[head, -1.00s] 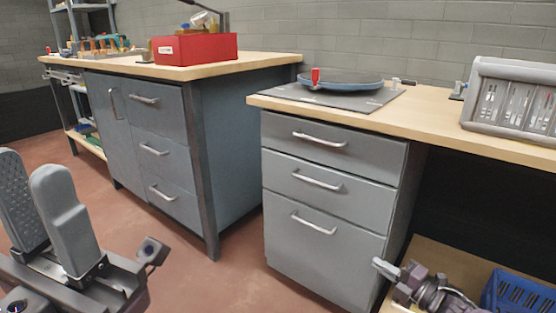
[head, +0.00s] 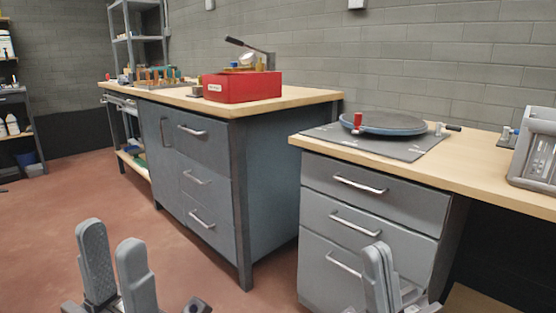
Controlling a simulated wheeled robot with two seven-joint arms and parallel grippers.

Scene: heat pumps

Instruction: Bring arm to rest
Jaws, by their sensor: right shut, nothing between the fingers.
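My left gripper (head: 112,262) is in the lower left of the head view, fingers pointing up. Its two grey fingers stand apart with nothing between them, over the reddish floor. My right gripper (head: 378,272) is at the bottom, right of centre, in front of the grey drawer cabinet (head: 335,240). Its fingers are together and hold nothing. The lower parts of both grippers are cut off by the picture edge.
A workbench (head: 215,160) with a red box (head: 242,86) stands left of centre. A second worktop (head: 480,170) carries a dark round disc (head: 384,123) on a plate and a grey case (head: 535,150). Open floor (head: 60,215) lies at the left.

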